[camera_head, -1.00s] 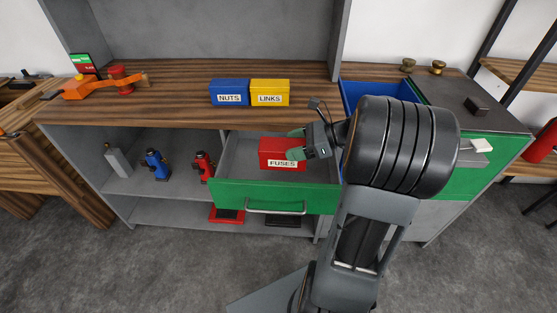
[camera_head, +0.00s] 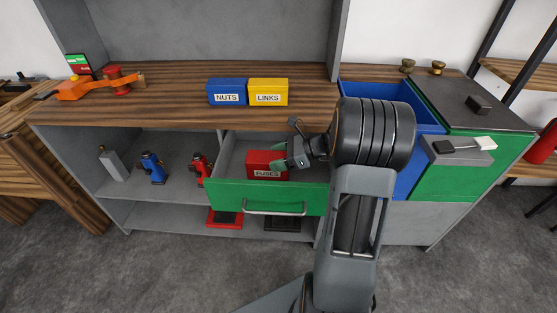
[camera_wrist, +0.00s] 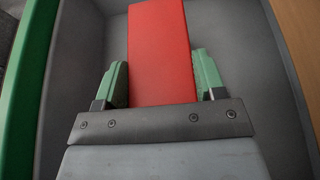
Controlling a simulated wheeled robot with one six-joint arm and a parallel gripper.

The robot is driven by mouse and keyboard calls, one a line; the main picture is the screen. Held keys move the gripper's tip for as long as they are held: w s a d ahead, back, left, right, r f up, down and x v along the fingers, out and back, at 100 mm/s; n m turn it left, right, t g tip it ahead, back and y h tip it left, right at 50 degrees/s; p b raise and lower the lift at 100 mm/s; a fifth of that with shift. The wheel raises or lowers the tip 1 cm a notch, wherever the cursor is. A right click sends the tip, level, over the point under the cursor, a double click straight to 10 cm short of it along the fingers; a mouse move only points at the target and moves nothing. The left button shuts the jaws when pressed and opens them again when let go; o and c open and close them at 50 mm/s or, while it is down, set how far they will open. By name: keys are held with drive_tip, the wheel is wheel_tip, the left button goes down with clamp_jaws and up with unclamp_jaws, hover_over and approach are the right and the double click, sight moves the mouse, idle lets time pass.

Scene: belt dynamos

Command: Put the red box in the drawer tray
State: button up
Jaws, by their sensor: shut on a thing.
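The red box (camera_head: 264,163), labelled FUSES, is inside the open drawer tray (camera_head: 230,158) with the green front. My gripper (camera_head: 284,158) reaches into the drawer from the right, with its green fingers at the box. In the wrist view the red box (camera_wrist: 160,50) lies between the two green fingers (camera_wrist: 160,85), which are shut on its sides. The grey tray floor (camera_wrist: 235,40) shows around the box. The box is low behind the drawer front. Whether its underside touches the floor cannot be told.
Blue NUTS (camera_head: 227,91) and yellow LINKS (camera_head: 268,91) boxes stand on the wooden top above the drawer. The green drawer front (camera_head: 262,196) rises before the box. A blue bin (camera_head: 410,120) is open at right. Left of the drawer stand small blue (camera_head: 153,167) and red (camera_head: 200,168) tools.

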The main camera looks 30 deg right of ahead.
drive_tip(key=shift+f, duration=0.25)
drive_tip(key=o, duration=1.3)
drive_tip(key=shift+r, duration=0.2)
drive_tip(key=p+v, duration=0.2)
drive_tip(key=v, duration=1)
drive_tip(key=shift+s+f+p, duration=0.1)
drive_tip(key=shift+s+p, duration=0.05)
drive_tip(key=shift+p, duration=0.15)
